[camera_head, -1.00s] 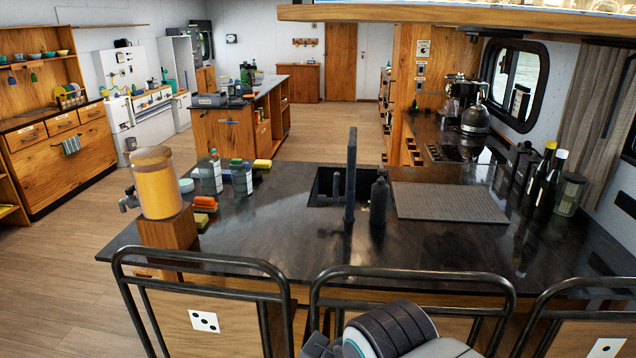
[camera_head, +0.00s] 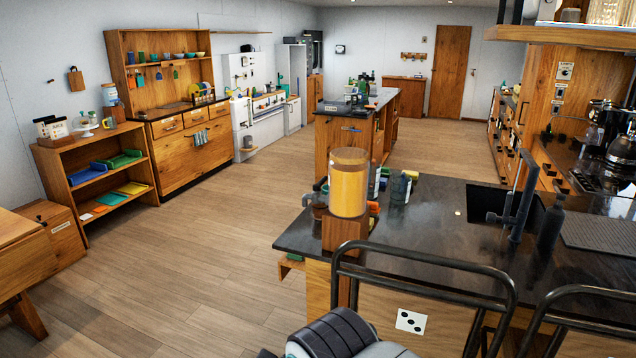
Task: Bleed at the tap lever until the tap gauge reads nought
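A dispenser of amber liquid (camera_head: 349,190) with a wooden lid stands upright on a wooden block (camera_head: 343,229) at the counter's left end. A small grey tap (camera_head: 320,186) sticks out at its left side; its lever is too small to make out. I cannot pick out a gauge marked as the tap gauge. A white unit with small round fittings (camera_head: 240,75) stands at the far left wall, and a small plate with a dial (camera_head: 565,70) is on the wooden pillar at right. None can be read. Ribbed dark parts of my arm show at the bottom; my gripper's fingers are not visible.
The dark counter (camera_head: 440,235) has bottles (camera_head: 399,188) and a black faucet (camera_head: 515,205) on it. Metal-framed chairs (camera_head: 425,260) stand before it. Wooden shelves (camera_head: 95,175) line the left. Wide floor (camera_head: 210,255) is clear between them and the counter.

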